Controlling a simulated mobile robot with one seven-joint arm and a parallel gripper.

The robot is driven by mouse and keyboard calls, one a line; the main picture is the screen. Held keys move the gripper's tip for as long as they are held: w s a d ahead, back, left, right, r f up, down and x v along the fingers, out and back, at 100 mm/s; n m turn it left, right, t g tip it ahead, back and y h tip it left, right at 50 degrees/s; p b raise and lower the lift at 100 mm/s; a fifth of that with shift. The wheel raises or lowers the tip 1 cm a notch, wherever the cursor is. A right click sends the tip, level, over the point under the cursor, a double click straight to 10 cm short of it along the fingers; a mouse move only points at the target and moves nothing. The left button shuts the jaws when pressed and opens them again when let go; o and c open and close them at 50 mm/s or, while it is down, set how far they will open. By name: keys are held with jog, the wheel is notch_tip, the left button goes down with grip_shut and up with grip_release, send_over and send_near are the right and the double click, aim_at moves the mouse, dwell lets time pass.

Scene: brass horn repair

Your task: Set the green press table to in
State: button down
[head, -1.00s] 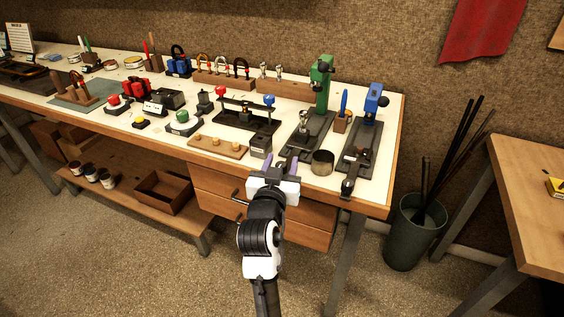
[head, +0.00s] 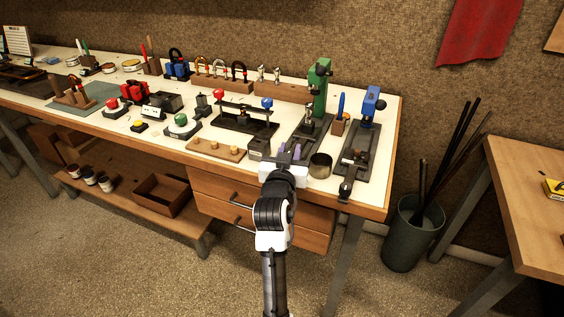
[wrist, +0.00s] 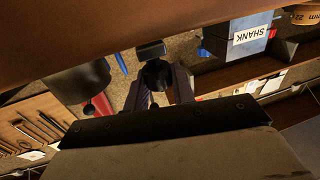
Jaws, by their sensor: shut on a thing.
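The green press (head: 319,88) stands at the back right of the bench, on a dark base with a rail running toward the front edge. Its table, bearing a silver part (head: 309,125), sits at the back of the rail, close to the green column. My gripper (head: 290,151) is at the front end of this rail. In the wrist view my gripper (wrist: 159,88) has a dark round knob (wrist: 156,74) between its fingers and is shut on it. The rail just behind the fingers is partly hidden by my gripper.
The blue press (head: 372,104) with its own dark base stands to the right. A dark round cup (head: 320,165) is close to my gripper's right. A small dark block (head: 259,147) and a wooden board with pegs (head: 215,149) lie to its left.

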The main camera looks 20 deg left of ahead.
jog(key=shift+w, duration=0.8)
jog(key=c, duration=1.2)
grip_release()
jog(key=shift+s, duration=0.2)
jog(key=s+d+b, duration=0.2)
jog(key=s+b, duration=0.1)
jog(key=s, duration=1)
jog(key=shift+s+d, duration=0.15)
jog(key=shift+s, duration=0.05)
jog(key=shift+o, duration=0.2)
